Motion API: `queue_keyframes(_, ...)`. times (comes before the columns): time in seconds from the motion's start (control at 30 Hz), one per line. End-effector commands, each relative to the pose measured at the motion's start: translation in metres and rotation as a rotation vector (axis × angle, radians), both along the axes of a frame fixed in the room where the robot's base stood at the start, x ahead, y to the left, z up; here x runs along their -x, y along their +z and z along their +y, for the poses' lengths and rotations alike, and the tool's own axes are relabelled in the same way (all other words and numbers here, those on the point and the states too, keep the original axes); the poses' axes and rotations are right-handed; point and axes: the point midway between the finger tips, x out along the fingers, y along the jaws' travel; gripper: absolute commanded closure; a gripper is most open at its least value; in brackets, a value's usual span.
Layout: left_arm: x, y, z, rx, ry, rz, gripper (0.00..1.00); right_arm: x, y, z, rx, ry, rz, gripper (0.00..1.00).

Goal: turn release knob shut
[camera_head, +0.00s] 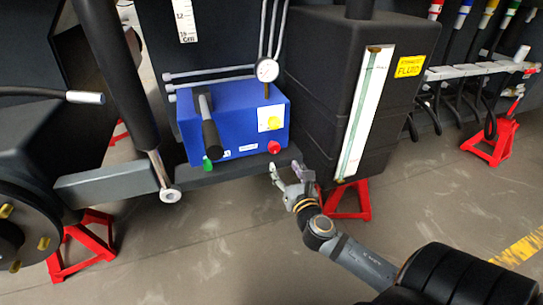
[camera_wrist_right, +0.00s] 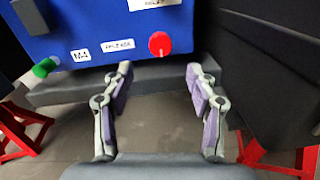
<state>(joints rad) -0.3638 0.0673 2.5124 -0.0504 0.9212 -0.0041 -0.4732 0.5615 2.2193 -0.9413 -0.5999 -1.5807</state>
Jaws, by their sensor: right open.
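The red release knob (camera_head: 274,147) is on the lower right of the front of a blue box (camera_head: 237,115). In the right wrist view the red knob (camera_wrist_right: 159,43) shows beside a white label, above and between my fingertips. My right gripper (camera_head: 284,167) is open and empty, just below and in front of the knob. In the right wrist view its two fingers (camera_wrist_right: 160,70) are spread apart, and they do not appear to touch the knob. Which way the knob is turned cannot be told. My left gripper is not in view.
A dark ledge (camera_head: 228,171) runs under the box. A black fluid tank (camera_head: 308,75) stands close on the right. Red stands (camera_head: 351,199) are below; open floor lies in front.

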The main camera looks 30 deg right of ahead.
Motion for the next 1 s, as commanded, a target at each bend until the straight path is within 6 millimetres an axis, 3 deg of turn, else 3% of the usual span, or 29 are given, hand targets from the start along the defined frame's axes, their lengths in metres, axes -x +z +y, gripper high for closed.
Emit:
queue_keyframes(0.3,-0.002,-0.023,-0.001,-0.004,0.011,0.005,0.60,-0.063,-0.002,-0.017,-0.005,-0.002,-0.005,0.42)
queue_keyframes(0.5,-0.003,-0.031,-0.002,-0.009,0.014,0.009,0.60,-0.089,-0.002,-0.025,-0.006,-0.001,-0.001,0.42)
queue_keyframes(0.87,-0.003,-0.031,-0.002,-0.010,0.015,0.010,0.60,-0.095,-0.001,-0.026,-0.005,0.000,0.001,0.44)
queue_keyframes(1.0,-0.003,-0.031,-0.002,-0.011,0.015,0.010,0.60,-0.095,-0.001,-0.026,-0.005,0.000,0.000,0.63)
